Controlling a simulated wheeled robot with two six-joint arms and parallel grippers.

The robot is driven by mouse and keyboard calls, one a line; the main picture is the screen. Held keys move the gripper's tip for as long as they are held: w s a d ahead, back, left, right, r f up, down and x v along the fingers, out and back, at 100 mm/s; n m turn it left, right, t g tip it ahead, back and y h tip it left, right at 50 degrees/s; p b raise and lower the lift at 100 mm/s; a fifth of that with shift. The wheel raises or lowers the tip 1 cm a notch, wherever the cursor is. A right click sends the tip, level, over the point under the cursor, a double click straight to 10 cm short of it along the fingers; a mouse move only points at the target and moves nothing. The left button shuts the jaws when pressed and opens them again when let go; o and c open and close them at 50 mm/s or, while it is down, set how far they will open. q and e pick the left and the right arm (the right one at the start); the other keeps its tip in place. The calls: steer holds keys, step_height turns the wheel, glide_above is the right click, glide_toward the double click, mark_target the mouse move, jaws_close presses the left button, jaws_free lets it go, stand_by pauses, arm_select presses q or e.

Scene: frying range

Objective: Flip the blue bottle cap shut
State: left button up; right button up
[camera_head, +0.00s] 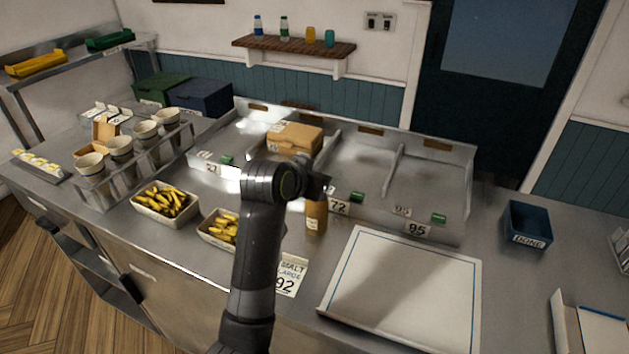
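A small bottle with a blue top (258,26) stands at the left end of the wall shelf, far from the gripper. My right gripper is not in view.
A divided steel tray (452,190) with number tags lies behind the bottle. Two tubs of yellow chips (150,212) stand to the left. A white board (450,262) lies at front right, and a blue DONE bin (543,218) beyond it. The board is clear.

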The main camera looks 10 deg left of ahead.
arm_select(q)
steer(key=shift+f, duration=0.15)
stand_by(0.4)
steer(key=o, duration=1)
steer(key=shift+c, duration=0.2)
steer(key=shift+s, duration=0.1)
steer(key=p+v, duration=0.1)
steer(key=v, duration=1.6)
steer(key=shift+s+a, duration=0.15)
steer(key=shift+s, duration=0.1)
steer(key=shift+f, duration=0.1)
